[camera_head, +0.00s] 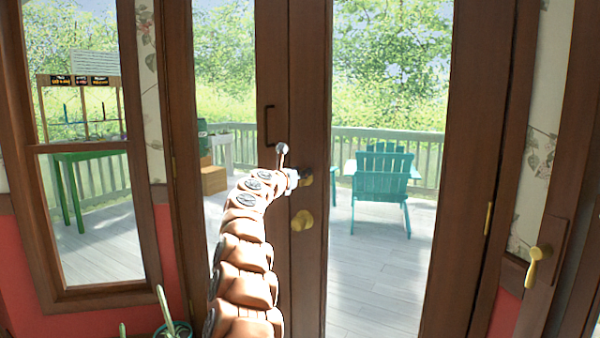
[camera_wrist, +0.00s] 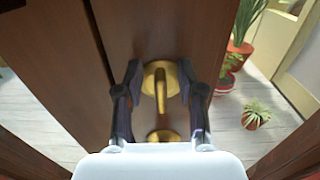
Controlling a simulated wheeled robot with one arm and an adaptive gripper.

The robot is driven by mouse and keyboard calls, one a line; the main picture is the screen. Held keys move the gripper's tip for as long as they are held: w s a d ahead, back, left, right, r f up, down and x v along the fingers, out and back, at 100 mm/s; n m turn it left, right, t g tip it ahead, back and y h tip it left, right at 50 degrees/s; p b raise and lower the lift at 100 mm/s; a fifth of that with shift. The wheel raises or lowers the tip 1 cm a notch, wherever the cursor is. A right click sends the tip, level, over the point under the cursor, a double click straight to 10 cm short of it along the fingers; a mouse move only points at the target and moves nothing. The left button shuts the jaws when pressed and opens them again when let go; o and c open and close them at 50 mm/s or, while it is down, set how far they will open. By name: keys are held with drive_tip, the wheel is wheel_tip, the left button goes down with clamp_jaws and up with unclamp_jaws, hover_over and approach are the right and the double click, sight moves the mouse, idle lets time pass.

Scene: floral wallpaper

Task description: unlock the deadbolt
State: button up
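The deadbolt (camera_wrist: 160,78) is a round brass plate with a long brass thumb-turn, seen on the brown door in the wrist view. The turn runs up and down that picture. My gripper (camera_wrist: 161,74) is open, with one dark finger on each side of the turn and a gap on both sides. In the head view my gripper (camera_head: 293,178) is at the door's edge stile and hides most of the deadbolt (camera_head: 307,176). The brass door knob (camera_head: 302,220) is just below it; part of the knob also shows in the wrist view (camera_wrist: 163,135).
The brown glass double door (camera_head: 475,150) fills the middle; a dark pull handle (camera_head: 269,125) is above left of my gripper. A brass window handle (camera_head: 537,262) is at right. A potted cactus (camera_head: 172,325) stands at lower left. A teal chair (camera_head: 381,180) is outside.

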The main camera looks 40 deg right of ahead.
drive_tip(key=shift+c, duration=0.3)
clamp_jaws()
idle(0.5)
drive_tip(key=shift+w+a+f+n+p, duration=0.1)
drive_tip(key=shift+w+f+n+p, duration=0.35)
drive_tip(key=shift+n+p, duration=2.45)
drive_tip(key=shift+w+a+f+n+p, duration=0.1)
drive_tip(key=shift+w+f+n+p, duration=0.25)
drive_tip(key=shift+n+p, duration=2.55)
drive_tip(key=shift+w+a+f+n+p, duration=0.1)
drive_tip(key=shift+w+f+n+p, duration=0.35)
drive_tip(key=shift+n+p, duration=2.45)
drive_tip(key=shift+s+f+n+b, duration=0.1)
drive_tip(key=shift+f+n+b, duration=0.1)
drive_tip(key=shift+n+b, duration=0.5)
drive_tip(key=shift+o, duration=0.3)
unclamp_jaws()
